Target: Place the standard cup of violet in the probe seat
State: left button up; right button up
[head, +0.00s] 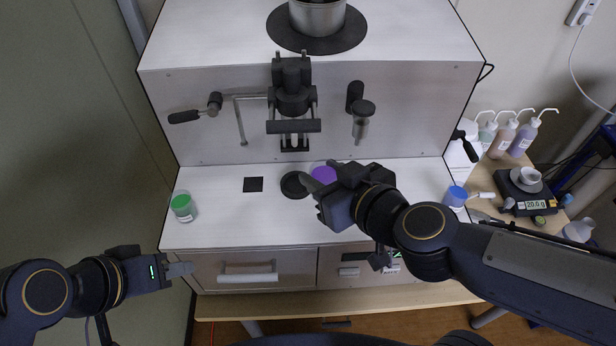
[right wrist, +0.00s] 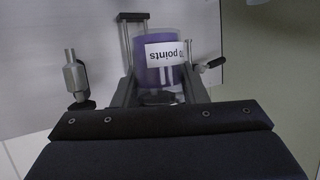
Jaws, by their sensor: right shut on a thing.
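The violet standard cup (head: 323,174) shows its violet lid in the head view, partly hidden by my right gripper (head: 322,181). In the right wrist view the violet cup (right wrist: 154,72), with a white label reading "points" upside down, is between the fingers of my right gripper (right wrist: 158,92), which is shut on it. A black round ring (head: 295,185), which looks like the probe seat, lies on the white deck just left of the cup, below the probe head (head: 293,100). I cannot tell the cup's height above the deck. My left gripper (head: 181,269) is at the lower left, away from the cups.
A green-lidded cup (head: 183,207) stands at the deck's left end and a blue-lidded cup (head: 456,196) at its right. A black square (head: 253,184) lies left of the ring. A side table holds bottles (head: 521,139) and a scale (head: 528,193).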

jog(key=w+a+f+b, duration=0.1)
jog(key=w+f+b, duration=0.2)
jog(key=w+a+f+b, duration=0.1)
jog(key=w+f+b, duration=0.1)
jog(key=w+b, duration=0.1)
jog(key=w+a+f+b, duration=0.2)
jog(key=w+f+b, duration=0.1)
jog(key=w, duration=0.2)
jog(key=shift+a+f+b, duration=0.1)
jog(key=shift+f+b, duration=0.2)
jog(key=shift+b, duration=0.1)
jog(key=shift+w+f, duration=0.1)
jog(key=shift+w, duration=0.05)
jog(key=f+b, duration=0.1)
jog(key=f, duration=0.1)
jog(key=f+b, duration=0.1)
jog(key=b, duration=0.1)
jog(key=shift+w+a+f+b, duration=0.2)
jog(key=shift+w+f+b, duration=0.1)
jog(key=shift+w+f, duration=0.1)
jog(key=shift+f, duration=0.2)
jog(key=o, duration=1)
